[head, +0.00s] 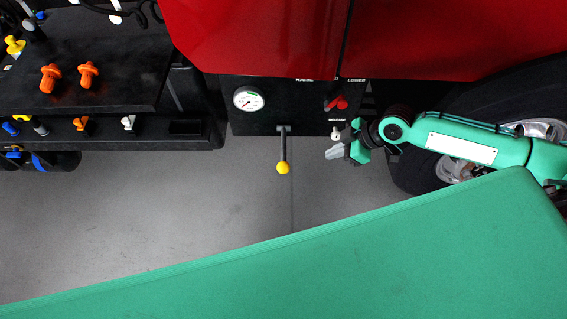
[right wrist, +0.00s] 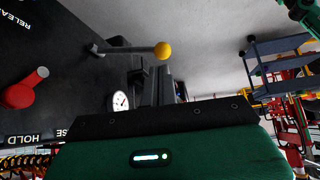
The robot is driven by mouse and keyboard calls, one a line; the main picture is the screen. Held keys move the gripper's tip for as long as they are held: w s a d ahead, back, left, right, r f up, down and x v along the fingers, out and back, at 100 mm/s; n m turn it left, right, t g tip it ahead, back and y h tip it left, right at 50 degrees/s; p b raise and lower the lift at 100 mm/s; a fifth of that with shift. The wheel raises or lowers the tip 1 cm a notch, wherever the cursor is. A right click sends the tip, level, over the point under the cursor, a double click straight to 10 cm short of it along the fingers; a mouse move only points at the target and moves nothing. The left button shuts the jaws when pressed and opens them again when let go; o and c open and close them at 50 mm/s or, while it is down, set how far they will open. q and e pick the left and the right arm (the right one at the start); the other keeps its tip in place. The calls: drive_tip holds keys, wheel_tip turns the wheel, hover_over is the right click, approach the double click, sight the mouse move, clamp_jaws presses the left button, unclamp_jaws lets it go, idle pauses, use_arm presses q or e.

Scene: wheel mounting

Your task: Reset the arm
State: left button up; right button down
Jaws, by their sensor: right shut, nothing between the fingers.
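My right arm (head: 465,140) reaches in from the right in the head view. Its gripper (head: 336,153) is shut and empty, close to the black control panel (head: 265,119) and below the red knob. A lever with a yellow ball end (head: 283,168) sticks out of the panel, to the left of the gripper and apart from it. In the right wrist view the yellow ball (right wrist: 162,50) and the red knob (right wrist: 25,91) show, along with the gauge.
A red car body (head: 260,40) spans the top, with a wheel (head: 460,170) behind my right arm. A black tool bench (head: 120,95) with orange knobs (head: 88,74) stands at the left. A round gauge (head: 248,99) sits on the panel. Grey floor (head: 190,200) is clear below.

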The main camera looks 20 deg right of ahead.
idle(0.5)
drive_tip(key=w+d+f+m+t+h, duration=0.2)
drive_tip(key=w+d+f+m, duration=0.15)
drive_tip(key=f, duration=0.55)
drive_tip(key=w+d+f+m+t+h, duration=0.1)
drive_tip(key=w+d+f+m, duration=0.2)
drive_tip(key=f, duration=0.6)
drive_tip(key=s+d+f+h, duration=0.2)
drive_tip(key=s+f, duration=0.1)
drive_tip(key=f, duration=0.7)
drive_tip(key=s+f+m+g+h, duration=0.2)
drive_tip(key=s+f+m, duration=0.1)
drive_tip(key=s+f, duration=1.55)
drive_tip(key=s+a+f+g, duration=0.1)
drive_tip(key=s+a, duration=0.3)
drive_tip(key=s, duration=0.7)
drive_tip(key=s+a+f+m+g, duration=0.1)
drive_tip(key=s+a+f, duration=0.3)
drive_tip(key=s, duration=0.7)
drive_tip(key=shift+s+g, duration=0.15)
drive_tip(key=shift+g, duration=0.45)
drive_tip(key=shift+d, duration=0.1)
